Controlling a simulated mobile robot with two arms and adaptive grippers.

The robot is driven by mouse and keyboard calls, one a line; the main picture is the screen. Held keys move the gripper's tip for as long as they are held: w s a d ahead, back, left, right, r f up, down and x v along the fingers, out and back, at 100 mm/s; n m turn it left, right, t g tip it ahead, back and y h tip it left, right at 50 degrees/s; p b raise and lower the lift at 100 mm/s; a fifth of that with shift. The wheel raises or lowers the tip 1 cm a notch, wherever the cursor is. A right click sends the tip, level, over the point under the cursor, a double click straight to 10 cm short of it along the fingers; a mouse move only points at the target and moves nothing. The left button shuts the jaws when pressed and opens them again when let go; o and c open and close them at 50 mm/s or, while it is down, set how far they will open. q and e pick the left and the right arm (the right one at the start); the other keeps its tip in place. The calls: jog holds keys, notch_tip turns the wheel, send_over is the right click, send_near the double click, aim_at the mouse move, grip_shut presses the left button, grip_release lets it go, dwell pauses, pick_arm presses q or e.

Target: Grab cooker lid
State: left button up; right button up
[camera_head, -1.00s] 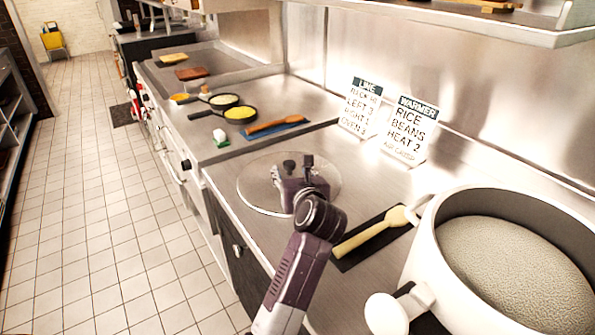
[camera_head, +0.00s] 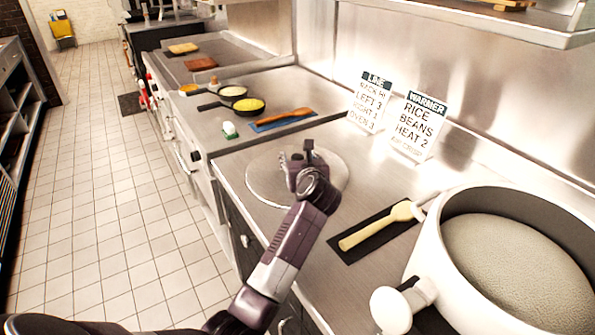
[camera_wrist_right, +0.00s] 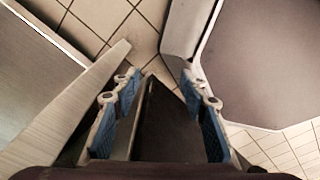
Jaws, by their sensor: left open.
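The cooker lid (camera_head: 328,185) is a round, clear glass lid with a metal rim, lying flat on the steel counter. My left gripper (camera_head: 297,156) is over the middle of the lid with its jaws open. The gripper hides the lid's knob, and I cannot tell whether the fingers touch it. The cooker (camera_head: 440,240) is a large white pot at the right, uncovered, with pale rice inside. In the right wrist view my right gripper (camera_wrist_right: 160,85) is open and empty, its blue pads apart, away from the lid.
A pale paddle (camera_head: 380,226) lies on a dark mat between lid and cooker. Two signs (camera_head: 417,127) stand against the back wall. Farther left are a small green-and-white item (camera_head: 230,130), a wooden spatula (camera_head: 285,117) on a blue mat and two small pans (camera_head: 247,105).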

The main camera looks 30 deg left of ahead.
aim_at(298, 156)
pick_arm(q)
jog(key=shift+c, duration=0.4)
grip_shut()
jog(key=shift+r, duration=0.1)
jog(key=shift+r, duration=0.15)
notch_tip(298, 156, up, 20)
jog(key=b, duration=0.1)
